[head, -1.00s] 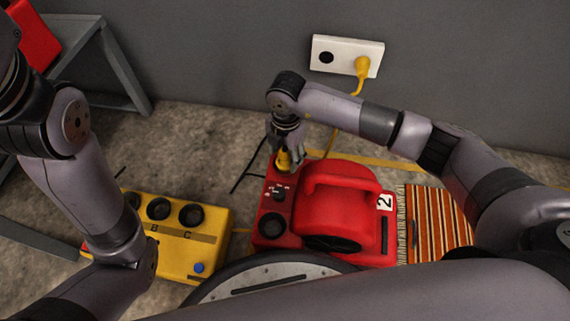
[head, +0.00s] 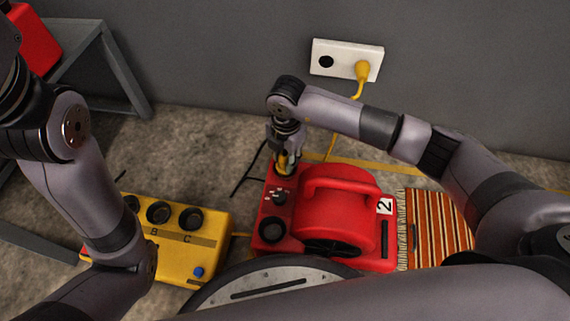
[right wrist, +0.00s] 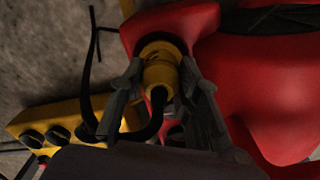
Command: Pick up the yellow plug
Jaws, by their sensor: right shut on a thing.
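My right gripper (head: 285,168) points down at the back left corner of the red blower (head: 338,205). It is shut on the yellow plug (head: 281,161), which the fingers partly cover. In the right wrist view the plug (right wrist: 162,72) sits between the two fingertips, with a black cord (right wrist: 154,118) coming from its near end. Its far end meets a dark round ring on the blower (right wrist: 135,28). I cannot tell whether it is seated there or just above. My left arm crosses the left side; its gripper is out of view.
A yellow box (head: 190,255) with several round black sockets and a blue button stands left of the blower. A white wall outlet (head: 345,72) holds another yellow plug (head: 363,70). A striped rug (head: 440,228) lies at right. A grey metal stand (head: 115,65) is at upper left.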

